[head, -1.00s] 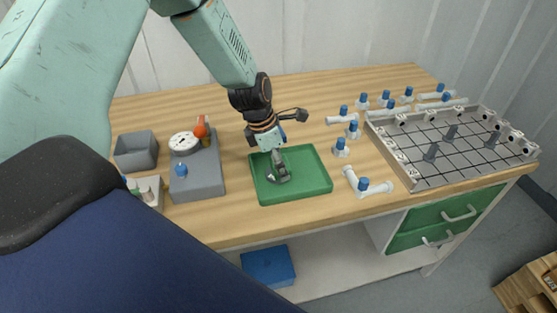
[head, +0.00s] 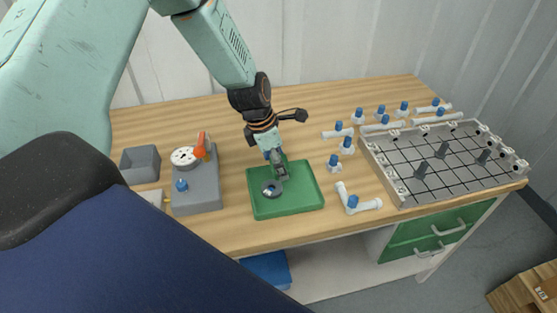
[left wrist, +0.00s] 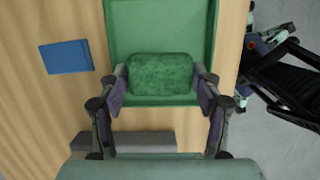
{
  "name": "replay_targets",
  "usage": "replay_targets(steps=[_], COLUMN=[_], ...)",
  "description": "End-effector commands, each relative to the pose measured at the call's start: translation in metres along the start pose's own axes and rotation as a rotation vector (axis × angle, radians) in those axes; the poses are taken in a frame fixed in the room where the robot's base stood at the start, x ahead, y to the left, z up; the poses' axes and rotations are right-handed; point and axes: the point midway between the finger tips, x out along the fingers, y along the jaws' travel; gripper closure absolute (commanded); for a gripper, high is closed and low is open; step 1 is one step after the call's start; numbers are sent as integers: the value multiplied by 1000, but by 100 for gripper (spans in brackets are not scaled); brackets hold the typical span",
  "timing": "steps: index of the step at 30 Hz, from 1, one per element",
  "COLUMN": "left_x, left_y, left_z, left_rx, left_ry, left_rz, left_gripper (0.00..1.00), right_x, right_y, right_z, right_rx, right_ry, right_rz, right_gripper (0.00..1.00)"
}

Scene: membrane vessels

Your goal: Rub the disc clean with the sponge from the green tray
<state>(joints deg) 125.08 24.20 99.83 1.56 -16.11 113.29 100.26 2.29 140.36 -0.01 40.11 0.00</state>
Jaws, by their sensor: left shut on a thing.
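The sponge is a green speckled block in the left wrist view (left wrist: 160,75), between the two fingers of my left gripper (left wrist: 160,80). The gripper is shut on it, over the green tray (left wrist: 160,20). In the head view my left gripper (head: 272,184) reaches down into the left part of the green tray (head: 300,203). The sponge cannot be made out there, green against green. Whether it touches the tray floor I cannot tell. A white disc with dark marks (head: 184,157) sits on a grey stand (head: 198,188) left of the tray. My right gripper is not in view.
An orange-topped item (head: 200,150) stands beside the disc. A grey bin (head: 140,163) is further left. Several white tubes with blue caps (head: 352,203) and a gridded rack (head: 435,170) are on the right.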

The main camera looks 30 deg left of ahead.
Motion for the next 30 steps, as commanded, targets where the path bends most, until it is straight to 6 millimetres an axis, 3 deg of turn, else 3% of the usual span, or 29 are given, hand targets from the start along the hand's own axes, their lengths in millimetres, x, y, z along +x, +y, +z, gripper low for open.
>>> replay_targets(steps=[3, 9, 25, 30], left_x=[-13, -20, -18, -16], left_y=[0, -1, -1, -1], left_z=[5, 8, 8, 10], left_rx=[4, 9, 8, -1], left_ry=[0, 0, 0, -4], left_rz=[-1, -2, -2, 0], left_gripper=[65, 65, 65, 65], right_x=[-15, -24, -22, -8], right_y=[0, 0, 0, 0], right_z=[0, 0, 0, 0], right_rx=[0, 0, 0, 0], right_ry=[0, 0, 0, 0], right_rz=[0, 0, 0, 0], right_gripper=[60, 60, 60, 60])
